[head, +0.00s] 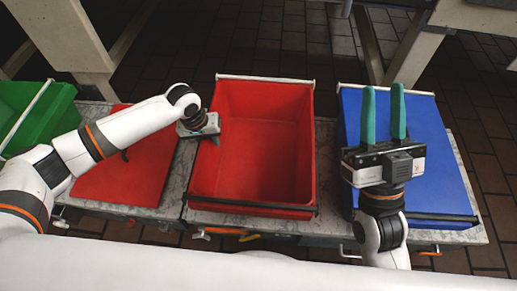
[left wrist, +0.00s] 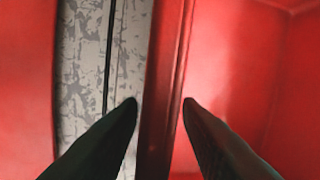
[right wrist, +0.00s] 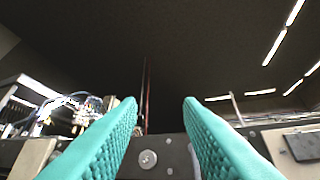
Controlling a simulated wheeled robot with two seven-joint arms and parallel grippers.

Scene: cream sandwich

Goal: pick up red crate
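The open, empty red crate (head: 265,150) stands on a grey marbled stand in the middle of the head view. Its left wall and rim (left wrist: 167,90) run up the middle of the left wrist view. My left gripper (head: 208,139) is at the crate's left rim, pointing down. Its two dark fingers are apart, one on each side of the rim (left wrist: 160,108). I cannot tell whether they touch it. My right gripper (head: 383,92) is open and empty in front of the blue crate, its teal fingers pointing up; they also show in the right wrist view (right wrist: 160,105).
A flat-looking red surface (head: 122,178) lies left of the crate, with a narrow marbled strip (left wrist: 84,60) between them. A green crate (head: 50,107) is at the far left. A blue crate (head: 430,155) is at the right. Tables stand behind on a brown tiled floor (head: 290,45).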

